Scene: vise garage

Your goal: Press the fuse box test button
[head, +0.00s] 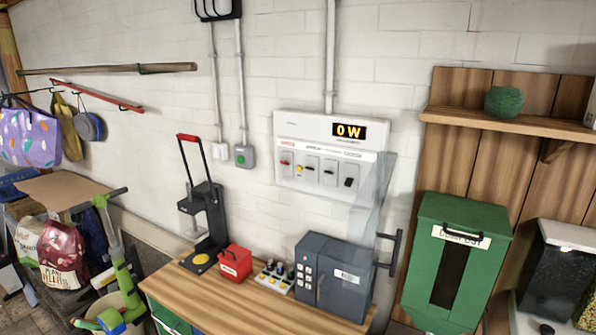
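The white fuse box (300,127) is mounted on the brick wall in the middle of the head view. Its display (349,131) reads "0 W" in yellow-orange. Below it is a row of several switches, with a red one (286,163) at the left and a dark one (349,182) at the right. A small round yellow button (299,169) sits between the first switches. A clear cover (373,190) appears swung open at the box's right side, leaving the row exposed. Neither of my grippers is in view.
Below stands a wooden workbench (215,290) with a black press (206,215), a red box (235,262), a small button panel (273,278) and a grey safe (335,277). A green bin (457,262) stands to the right. The wall before the fuse box is clear.

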